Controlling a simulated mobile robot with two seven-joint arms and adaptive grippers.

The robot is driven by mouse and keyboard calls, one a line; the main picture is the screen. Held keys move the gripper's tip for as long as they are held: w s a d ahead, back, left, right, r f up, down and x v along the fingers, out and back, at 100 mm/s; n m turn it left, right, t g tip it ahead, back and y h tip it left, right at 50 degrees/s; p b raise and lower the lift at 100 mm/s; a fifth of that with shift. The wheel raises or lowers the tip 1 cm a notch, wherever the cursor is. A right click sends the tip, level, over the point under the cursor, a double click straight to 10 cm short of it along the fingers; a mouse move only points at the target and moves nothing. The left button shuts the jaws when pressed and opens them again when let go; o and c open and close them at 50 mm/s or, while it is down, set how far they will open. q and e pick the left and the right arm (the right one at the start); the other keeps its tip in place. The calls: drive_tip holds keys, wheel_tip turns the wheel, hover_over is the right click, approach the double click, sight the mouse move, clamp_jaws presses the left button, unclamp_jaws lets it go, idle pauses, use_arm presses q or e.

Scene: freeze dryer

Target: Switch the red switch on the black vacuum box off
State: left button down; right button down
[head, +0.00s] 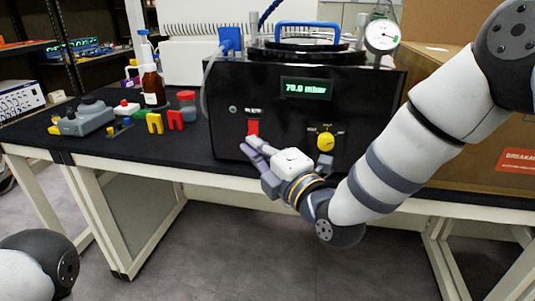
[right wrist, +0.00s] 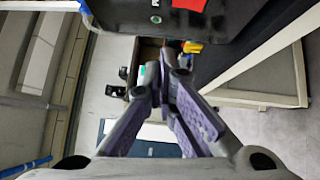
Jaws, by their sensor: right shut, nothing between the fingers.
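The black vacuum box (head: 365,100) stands on the dark table top, and its green display reads 70.0 mbar. The red switch (head: 253,127) is on the left of its front face; I cannot tell its setting. My right gripper (head: 250,147) is shut and empty, with its fingertips just below the switch; I cannot tell whether they touch it. In the right wrist view the red switch (right wrist: 190,4) shows at the top edge on the black box (right wrist: 135,14), apart from the shut fingers (right wrist: 170,62). My left gripper is out of view.
A yellow knob (head: 325,142) sits right of the switch. A brown bottle (head: 153,88), red and yellow blocks (head: 175,120) and a grey device (head: 85,119) stand left of the box. A cardboard box (head: 450,145) is at the right, behind my right arm.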

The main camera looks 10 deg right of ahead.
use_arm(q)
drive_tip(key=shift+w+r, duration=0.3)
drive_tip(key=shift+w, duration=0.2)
use_arm(e)
drive_tip(key=v, duration=0.4)
drive_tip(key=shift+s+d+r, duration=0.15)
drive_tip(key=shift+d+r, duration=0.15)
drive_tip(key=shift+r, duration=0.05)
drive_tip(key=shift+s, duration=0.1)
